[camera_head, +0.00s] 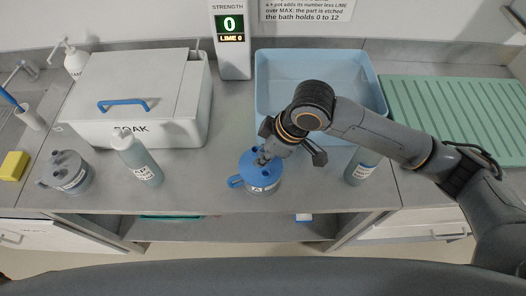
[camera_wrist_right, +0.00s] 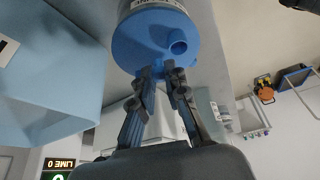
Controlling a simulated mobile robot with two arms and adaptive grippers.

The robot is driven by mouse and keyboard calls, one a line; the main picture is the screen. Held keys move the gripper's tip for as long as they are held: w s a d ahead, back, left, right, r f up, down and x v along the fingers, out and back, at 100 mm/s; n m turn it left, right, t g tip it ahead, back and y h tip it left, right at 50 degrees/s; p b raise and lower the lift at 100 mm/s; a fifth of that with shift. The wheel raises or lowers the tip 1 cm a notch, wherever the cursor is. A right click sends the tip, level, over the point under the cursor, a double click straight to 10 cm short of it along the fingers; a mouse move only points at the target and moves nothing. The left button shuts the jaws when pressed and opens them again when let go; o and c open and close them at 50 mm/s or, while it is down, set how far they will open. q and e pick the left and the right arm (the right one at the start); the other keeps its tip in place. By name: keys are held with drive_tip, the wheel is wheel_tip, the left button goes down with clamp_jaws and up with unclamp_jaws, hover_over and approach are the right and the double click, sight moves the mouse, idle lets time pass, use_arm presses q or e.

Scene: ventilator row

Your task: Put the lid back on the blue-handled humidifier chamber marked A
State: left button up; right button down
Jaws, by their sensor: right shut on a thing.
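The chamber marked A (camera_head: 264,187) stands near the counter's front edge, with its blue handle (camera_head: 235,181) pointing left. A blue lid (camera_head: 247,158) with stubby ports is at its top. In the right wrist view the round blue lid (camera_wrist_right: 150,42) shows close up, with a white label edge of the chamber (camera_wrist_right: 145,4) beyond it. My right gripper (camera_head: 263,160) is over the lid, its fingers (camera_wrist_right: 165,76) shut on the lid's central part. I cannot tell whether the lid is fully seated or slightly raised. My left gripper is not in view.
A second chamber (camera_head: 66,174) with a grey handle stands left. Bottles (camera_head: 138,162) (camera_head: 361,168) stand either side of chamber A. A green mat (camera_head: 455,115) lies right.

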drive_tip(key=p, duration=0.2)
drive_tip(key=shift+f+p, duration=0.15)
drive_tip(key=shift+p, duration=0.2)
idle(2.6)
idle(0.3)
drive_tip(key=c, duration=0.8)
unclamp_jaws()
wheel_tip(320, 180, up, 5)
drive_tip(key=p, duration=0.5)
drive_tip(key=shift+f, duration=0.15)
drive_tip(key=shift+r+p, duration=1.15)
drive_tip(key=shift+p, duration=0.15)
